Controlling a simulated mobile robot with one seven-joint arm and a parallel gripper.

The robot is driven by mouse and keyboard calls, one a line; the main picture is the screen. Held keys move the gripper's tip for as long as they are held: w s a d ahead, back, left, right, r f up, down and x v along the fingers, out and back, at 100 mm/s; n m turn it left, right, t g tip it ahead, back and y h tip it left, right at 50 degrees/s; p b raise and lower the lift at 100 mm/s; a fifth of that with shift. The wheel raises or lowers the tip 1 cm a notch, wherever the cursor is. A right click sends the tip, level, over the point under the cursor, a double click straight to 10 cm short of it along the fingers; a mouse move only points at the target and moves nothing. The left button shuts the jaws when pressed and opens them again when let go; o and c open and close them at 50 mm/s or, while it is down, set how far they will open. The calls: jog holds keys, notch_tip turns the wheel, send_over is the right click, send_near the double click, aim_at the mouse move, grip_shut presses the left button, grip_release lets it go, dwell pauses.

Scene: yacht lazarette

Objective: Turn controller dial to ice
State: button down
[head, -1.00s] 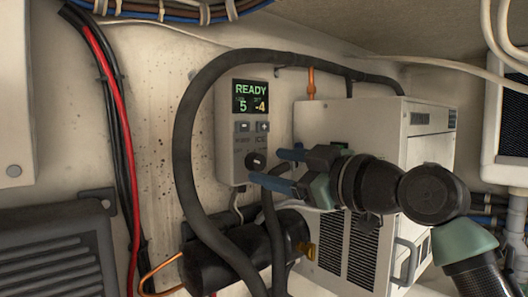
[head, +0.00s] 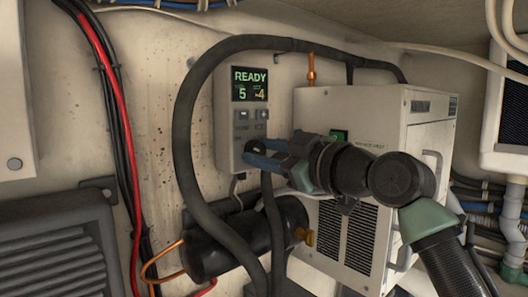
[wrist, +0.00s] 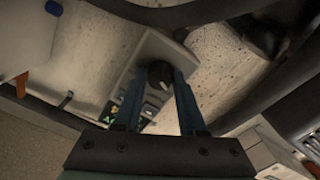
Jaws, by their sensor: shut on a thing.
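The controller (head: 242,110) is a pale upright panel on the wall. Its screen (head: 250,84) reads READY, with 5 at left and -4 at right. Two small buttons sit below the screen. The black dial (head: 256,146) is at the panel's lower part, partly hidden by my gripper. My gripper (head: 252,153) has blue fingers and comes in from the right. In the wrist view the dial (wrist: 160,74) sits between the two fingertips (wrist: 159,80), which are shut on it. The marks around the dial are too small to read.
A thick black hose (head: 182,130) loops around the controller. A black cylinder (head: 215,245) lies below it, and a white boxed unit (head: 330,112) with vents stands to the right. A dark ribbed unit (head: 50,250) is at lower left.

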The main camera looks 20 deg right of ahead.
jog(key=shift+m, duration=0.4)
jog(key=m+p, duration=0.1)
jog(key=m, duration=0.2)
jog(key=shift+m, duration=0.4)
jog(key=m+p, duration=0.2)
jog(key=m, duration=0.2)
jog(key=shift+r+m, duration=0.15)
jog(key=shift+m, duration=0.15)
jog(key=m+p, duration=0.2)
jog(key=m, duration=0.2)
jog(key=shift+p, duration=0.3)
jog(key=m+p, duration=0.2)
jog(key=m, duration=0.2)
jog(key=shift+m, duration=0.4)
jog(key=shift+c, duration=2.4)
grip_release()
